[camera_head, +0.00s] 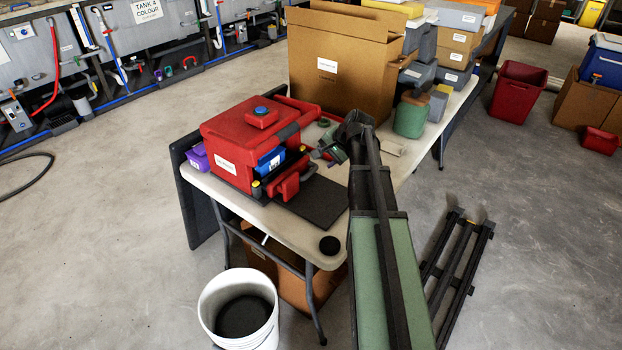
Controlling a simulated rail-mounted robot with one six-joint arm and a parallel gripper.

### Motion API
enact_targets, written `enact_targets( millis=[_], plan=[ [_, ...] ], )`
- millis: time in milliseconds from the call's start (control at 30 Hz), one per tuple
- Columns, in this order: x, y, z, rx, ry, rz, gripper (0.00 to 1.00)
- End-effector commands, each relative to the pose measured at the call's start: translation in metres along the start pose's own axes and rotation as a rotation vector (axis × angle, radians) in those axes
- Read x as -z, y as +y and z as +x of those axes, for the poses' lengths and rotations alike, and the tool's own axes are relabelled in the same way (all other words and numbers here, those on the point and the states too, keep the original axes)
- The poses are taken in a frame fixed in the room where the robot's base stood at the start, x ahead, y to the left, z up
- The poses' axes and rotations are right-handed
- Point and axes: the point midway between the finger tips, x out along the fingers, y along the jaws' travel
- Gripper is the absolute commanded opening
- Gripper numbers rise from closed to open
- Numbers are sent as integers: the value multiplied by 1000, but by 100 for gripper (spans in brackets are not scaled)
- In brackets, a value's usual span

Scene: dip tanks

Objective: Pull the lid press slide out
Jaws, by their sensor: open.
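The red lid press (228,132) stands on the near end of the white-topped table, with a white label on its side and a blue knob on top. Its slide (288,184) appears to be the low red part with a handle at the front right; how far it is out is hard to tell. A blue piece (270,160) shows in the press's opening. My gripper (326,155) is open, just right of the press and near the slide's handle. I cannot tell whether it touches anything; the fingers are small and partly merge with the red parts behind.
A dark mat (318,204) lies before the press. A large open cardboard box (335,85) stands behind it. A green container (410,118) and stacked bins are at the far right. A purple bin (198,158) sits left of the press. A white bucket (238,325) stands on the floor.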

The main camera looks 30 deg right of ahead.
Motion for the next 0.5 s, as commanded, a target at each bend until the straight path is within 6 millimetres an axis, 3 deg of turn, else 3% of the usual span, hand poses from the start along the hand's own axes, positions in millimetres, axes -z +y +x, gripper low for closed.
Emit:
enact_targets(
  millis=[167, 500],
  plan=[
    [0, 3, 21, -2, -1, -4, 44],
    [0, 5, 100, -4, -2, -7, 44]
  ],
)
